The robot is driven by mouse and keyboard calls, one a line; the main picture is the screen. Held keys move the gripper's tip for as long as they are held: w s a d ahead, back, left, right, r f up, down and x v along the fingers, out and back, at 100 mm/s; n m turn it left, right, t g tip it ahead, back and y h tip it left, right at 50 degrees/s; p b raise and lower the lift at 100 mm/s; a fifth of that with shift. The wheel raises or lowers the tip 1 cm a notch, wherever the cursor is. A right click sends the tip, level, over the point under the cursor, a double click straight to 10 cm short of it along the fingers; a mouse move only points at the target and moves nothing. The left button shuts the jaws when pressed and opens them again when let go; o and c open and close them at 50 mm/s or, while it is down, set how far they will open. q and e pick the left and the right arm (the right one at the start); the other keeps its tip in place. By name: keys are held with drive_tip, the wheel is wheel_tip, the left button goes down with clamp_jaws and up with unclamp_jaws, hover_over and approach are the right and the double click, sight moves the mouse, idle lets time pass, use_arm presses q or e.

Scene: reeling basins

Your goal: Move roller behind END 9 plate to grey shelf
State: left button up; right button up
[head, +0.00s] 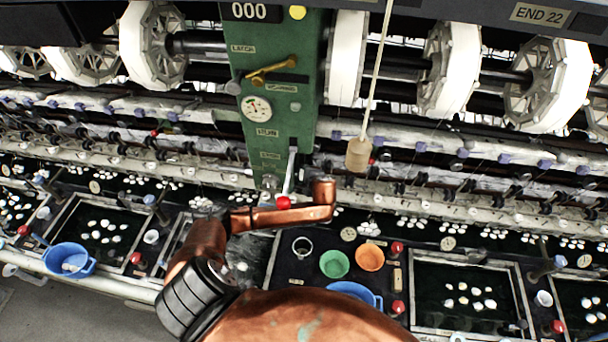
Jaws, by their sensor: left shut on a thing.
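My copper-coloured arm with a black ringed joint rises from the bottom edge. The only plate I can read is the END 22 plate (540,13) at the top right; no END 9 plate shows. I cannot pick out the roller or the grey shelf. My right gripper is not in view.
A green machine post (278,95) with a brass lever stands in the middle. A wooden handle (358,154) hangs on a cord. Blue (68,260), green (334,264) and orange (370,257) bowls stand along the basins.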

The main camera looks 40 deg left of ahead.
use_arm(q)
drive_tip(key=shift+w+d+f+b, duration=0.1)
drive_tip(key=shift+w+f+b, duration=0.55)
drive_tip(key=shift+f, duration=0.35)
drive_tip(key=shift+s+f+b, duration=0.2)
drive_tip(key=shift+f+b, duration=0.5)
drive_tip(key=shift+b, duration=0.2)
drive_tip(key=shift+s+f, duration=0.1)
drive_tip(key=shift+f, duration=0.1)
drive_tip(key=shift+w+f, duration=0.25)
drive_tip(key=shift+f, duration=0.2)
drive_tip(key=shift+s+f, duration=0.1)
drive_tip(key=shift+s+p, duration=0.1)
drive_tip(key=shift+p, duration=0.3)
drive_tip(key=shift+a, duration=0.2)
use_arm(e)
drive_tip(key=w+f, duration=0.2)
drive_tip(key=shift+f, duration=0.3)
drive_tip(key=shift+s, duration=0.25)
use_arm(q)
drive_tip(key=shift+f, duration=0.55)
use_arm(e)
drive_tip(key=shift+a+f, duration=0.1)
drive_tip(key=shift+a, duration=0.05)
